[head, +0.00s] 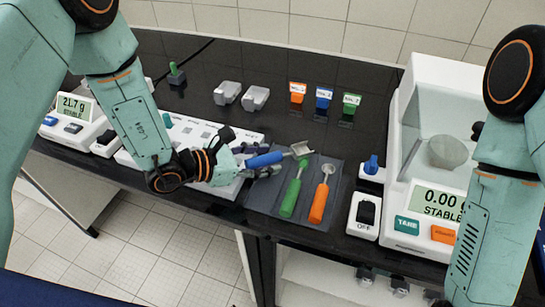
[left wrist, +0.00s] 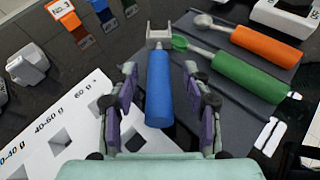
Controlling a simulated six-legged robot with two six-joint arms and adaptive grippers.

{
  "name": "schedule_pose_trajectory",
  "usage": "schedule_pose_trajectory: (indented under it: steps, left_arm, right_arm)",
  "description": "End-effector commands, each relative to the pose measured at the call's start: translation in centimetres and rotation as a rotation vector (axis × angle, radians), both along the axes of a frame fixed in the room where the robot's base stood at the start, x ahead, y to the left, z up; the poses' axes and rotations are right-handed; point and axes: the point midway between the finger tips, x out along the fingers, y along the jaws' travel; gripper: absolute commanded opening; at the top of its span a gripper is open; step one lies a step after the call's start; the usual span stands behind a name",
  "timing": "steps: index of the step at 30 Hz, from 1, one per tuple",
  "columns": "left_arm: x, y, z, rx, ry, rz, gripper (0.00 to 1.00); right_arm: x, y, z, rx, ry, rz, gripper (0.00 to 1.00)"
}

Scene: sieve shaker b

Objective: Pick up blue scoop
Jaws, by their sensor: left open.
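The blue scoop (head: 265,160) lies at the back left of the dark mat (head: 258,199), its metal head pointing right. In the left wrist view its blue handle (left wrist: 159,90) runs between the two fingers of my left gripper (left wrist: 160,72). The fingers stand apart on either side, with gaps to the handle. In the head view my left gripper (head: 257,160) is open at the left end of the handle. The scoop's metal head (left wrist: 159,35) shows just beyond the fingertips. My right arm is at the right edge, but its gripper is out of view.
A green scoop (head: 291,198) and an orange scoop (head: 318,203) lie right of the blue one. A white balance (head: 404,226) stands at the right. A white holed rack (left wrist: 60,130) is left of the gripper. Orange, blue and green numbered holders (head: 324,98) stand behind.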

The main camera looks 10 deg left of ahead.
Motion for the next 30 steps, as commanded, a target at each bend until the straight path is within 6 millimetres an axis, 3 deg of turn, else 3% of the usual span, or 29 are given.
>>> schedule_pose_trajectory:
  steps: [4,21,30]
  left_arm:
    - [0.0,0.03,0.01,0.0,0.0,0.001,0.48]
    - [0.0,0.07,0.04,0.0,0.0,0.001,0.0]
    - [0.01,0.07,0.06,-0.001,-0.001,0.001,0.0]
  right_arm:
    - [0.0,0.0,0.0,0.0,0.0,0.0,0.4]
    - [0.0,0.0,0.0,0.0,0.0,0.0,0.4]
    - [0.0,0.0,0.0,0.0,0.0,0.0,0.4]
